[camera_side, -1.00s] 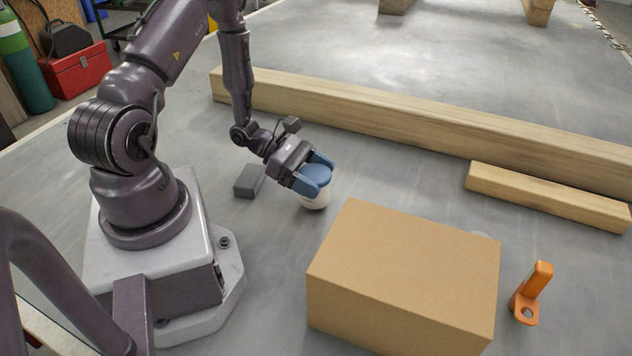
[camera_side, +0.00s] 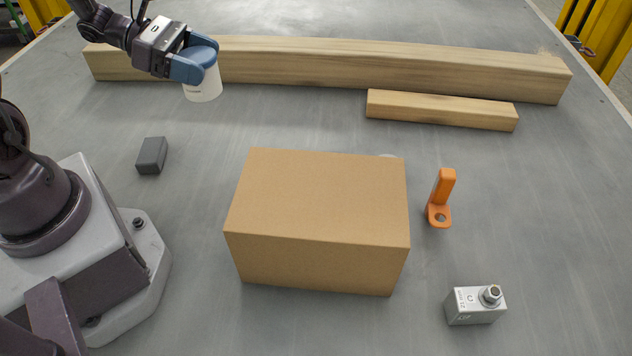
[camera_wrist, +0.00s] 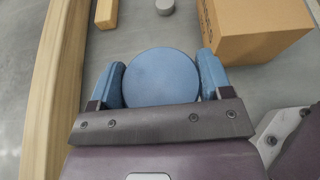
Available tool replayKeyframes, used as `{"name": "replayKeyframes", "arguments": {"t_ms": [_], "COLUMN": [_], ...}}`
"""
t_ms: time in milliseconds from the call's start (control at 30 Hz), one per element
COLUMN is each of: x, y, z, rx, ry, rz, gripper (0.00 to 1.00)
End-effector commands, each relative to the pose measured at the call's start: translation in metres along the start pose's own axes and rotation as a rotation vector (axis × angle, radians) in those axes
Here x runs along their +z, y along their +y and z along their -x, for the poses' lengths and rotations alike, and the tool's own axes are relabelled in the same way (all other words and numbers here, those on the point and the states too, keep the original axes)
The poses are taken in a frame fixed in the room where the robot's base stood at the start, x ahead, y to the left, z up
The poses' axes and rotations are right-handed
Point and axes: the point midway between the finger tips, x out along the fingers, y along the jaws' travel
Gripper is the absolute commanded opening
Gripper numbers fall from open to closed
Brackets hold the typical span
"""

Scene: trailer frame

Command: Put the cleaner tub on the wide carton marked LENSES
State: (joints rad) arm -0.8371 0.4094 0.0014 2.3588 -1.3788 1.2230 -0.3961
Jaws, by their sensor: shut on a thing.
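The cleaner tub (camera_side: 203,87) is a white cup shape with a blue lid, at the upper left of the side view. My gripper (camera_side: 196,62) is shut on it, with blue fingers on both sides of the lid. The tub looks upright and raised, overlapping the wooden beam in the picture. In the wrist view the round lid (camera_wrist: 161,78) fills the space between the fingers. The wide brown carton (camera_side: 320,195) stands mid-picture with a bare, flat top. In the wrist view the carton (camera_wrist: 262,25) is at upper right, with dark lettering too small to read on one side.
A long wooden beam (camera_side: 330,62) and a shorter piece (camera_side: 440,109) lie at the back. A grey block (camera_side: 152,155) is left of the carton. An orange bracket (camera_side: 441,198) and a metal block (camera_side: 473,305) are to its right. A grey cylinder (camera_wrist: 165,6) stands behind the carton.

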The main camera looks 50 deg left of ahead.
Motion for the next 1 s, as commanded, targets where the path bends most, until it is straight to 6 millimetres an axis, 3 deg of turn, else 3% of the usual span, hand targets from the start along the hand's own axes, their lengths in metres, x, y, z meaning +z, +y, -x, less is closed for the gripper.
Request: {"name": "replayKeyframes", "arguments": {"t_ms": [33,200,467,767,867,1000], "x": [0.016,0.055,0.101,0.122,0.134,0.152], "y": [0.001,0.000,-0.001,-0.027,-0.045,-0.085], "z": [0.006,0.023,0.040,-0.024,-0.053,-0.098], "rx": [0.002,0.002,-0.005,-0.167,-0.245,-0.375], "ry": [-0.001,-0.001,-0.001,0.002,0.001,0.001], "rz": [-0.013,-0.010,-0.007,-0.072,-0.105,-0.159], "gripper": [0.42,0.42,0.42,0.42,0.42,0.42]}}
